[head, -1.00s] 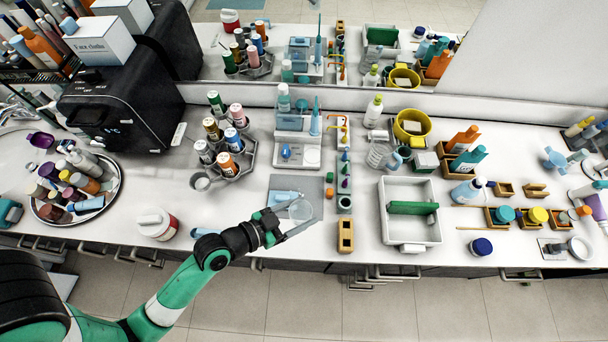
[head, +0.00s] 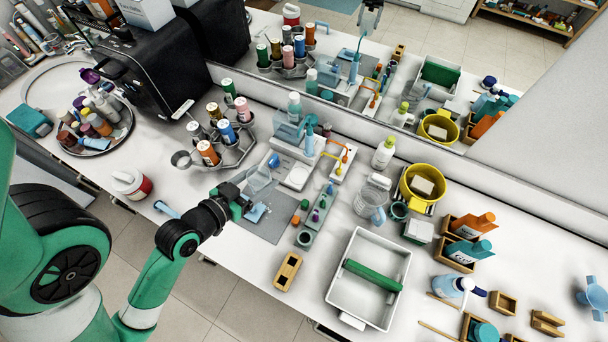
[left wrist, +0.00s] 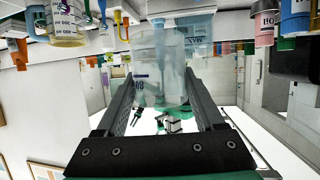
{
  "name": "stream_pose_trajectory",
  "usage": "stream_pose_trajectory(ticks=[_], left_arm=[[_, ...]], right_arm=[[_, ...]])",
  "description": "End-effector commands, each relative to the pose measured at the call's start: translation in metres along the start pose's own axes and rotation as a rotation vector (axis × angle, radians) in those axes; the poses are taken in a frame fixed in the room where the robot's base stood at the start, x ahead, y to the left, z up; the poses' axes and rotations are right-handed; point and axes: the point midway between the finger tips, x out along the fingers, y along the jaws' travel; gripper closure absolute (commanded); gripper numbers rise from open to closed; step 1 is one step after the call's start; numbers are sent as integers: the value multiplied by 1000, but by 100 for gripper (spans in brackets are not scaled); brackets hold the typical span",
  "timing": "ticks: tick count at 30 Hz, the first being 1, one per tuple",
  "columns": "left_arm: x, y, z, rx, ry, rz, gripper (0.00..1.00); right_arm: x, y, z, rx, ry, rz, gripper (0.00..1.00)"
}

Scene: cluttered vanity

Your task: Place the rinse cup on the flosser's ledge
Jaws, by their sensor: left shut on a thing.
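My left gripper (head: 250,191) is shut on the clear rinse cup (head: 260,178), holding it near the front left of the flosser. In the left wrist view the translucent cup (left wrist: 160,62) sits between my two dark fingers (left wrist: 163,100). The flosser (head: 287,131) has a translucent blue tank and a white base with a pale ledge (head: 298,177) in front. A blue handle (head: 309,138) stands at its right. Whether the cup touches the flosser cannot be told. My right gripper is not in view.
A grey mat (head: 268,228) with a light blue item lies in front. The bottle carousel (head: 236,151) stands left. A narrow green-grey holder (head: 311,226) and an orange-hooked stand (head: 343,160) are to the right. The white tray (head: 343,298) is farther right.

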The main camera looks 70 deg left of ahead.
Motion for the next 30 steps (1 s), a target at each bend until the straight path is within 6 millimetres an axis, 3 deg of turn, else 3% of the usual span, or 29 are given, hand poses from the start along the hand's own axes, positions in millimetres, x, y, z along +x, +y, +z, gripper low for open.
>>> stream_pose_trajectory(ticks=[5, 9, 14, 18, 21, 27, 30], left_arm=[[19, 2, 5, 4, 6, 6, 83], [59, 5, 4, 3, 8, 5, 83], [107, 7, 4, 1, 2, 3, 83], [142, 8, 27, 1, -2, 3, 83], [156, 9, 34, 1, -2, 3, 83], [163, 9, 36, 1, 1, 3, 83], [172, 10, 48, 1, -4, 3, 83]], right_arm=[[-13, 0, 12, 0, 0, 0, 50], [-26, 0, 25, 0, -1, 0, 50], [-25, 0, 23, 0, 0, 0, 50], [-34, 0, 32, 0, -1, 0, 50], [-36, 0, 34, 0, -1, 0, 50], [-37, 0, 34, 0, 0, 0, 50], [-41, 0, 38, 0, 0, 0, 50]])
